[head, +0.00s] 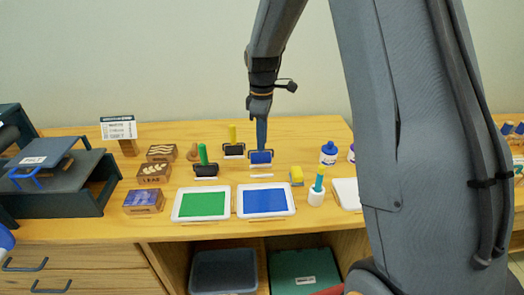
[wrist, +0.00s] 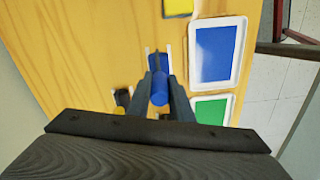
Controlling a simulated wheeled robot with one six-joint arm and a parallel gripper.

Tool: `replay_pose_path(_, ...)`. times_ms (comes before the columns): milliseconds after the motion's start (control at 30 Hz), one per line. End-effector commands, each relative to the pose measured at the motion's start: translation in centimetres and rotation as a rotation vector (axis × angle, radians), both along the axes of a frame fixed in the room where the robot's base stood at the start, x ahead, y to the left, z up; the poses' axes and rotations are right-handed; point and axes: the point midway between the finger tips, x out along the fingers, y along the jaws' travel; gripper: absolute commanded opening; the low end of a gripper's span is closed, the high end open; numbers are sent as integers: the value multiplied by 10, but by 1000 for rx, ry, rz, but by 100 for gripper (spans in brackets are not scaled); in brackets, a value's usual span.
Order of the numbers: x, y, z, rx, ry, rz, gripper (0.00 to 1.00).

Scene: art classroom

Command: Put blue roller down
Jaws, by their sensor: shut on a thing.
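The blue roller (head: 261,157) stands upright at the back of the wooden table, behind the tray of blue ink (head: 265,201). My gripper (head: 260,118) points down from above and is shut on the roller's blue handle. In the wrist view the round blue handle end (wrist: 160,90) sits between the two dark fingers of my gripper (wrist: 160,88). The roller's head is at a small dark stand with a white strip in front of it. I cannot tell whether the head touches the stand.
A yellow-handled roller (head: 233,145) and a green-handled roller (head: 203,160) stand to the left. The green ink tray (head: 201,204) is in front of them. Wooden blocks (head: 154,172) lie further left.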

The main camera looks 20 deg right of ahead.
Motion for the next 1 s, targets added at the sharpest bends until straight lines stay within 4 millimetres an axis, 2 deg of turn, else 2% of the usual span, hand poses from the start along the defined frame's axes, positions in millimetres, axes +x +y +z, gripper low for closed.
replay_pose_path(167,0,0,-12,0,0,-1,0)
replay_pose_path(400,0,0,-41,0,1,-1,0)
replay_pose_path(767,1,0,-46,0,-2,-1,0)
replay_pose_path(800,0,0,-47,0,-2,-1,21)
replay_pose_path(900,0,0,-46,0,-2,-1,38)
replay_pose_path(1000,0,0,-46,0,-2,-1,38)
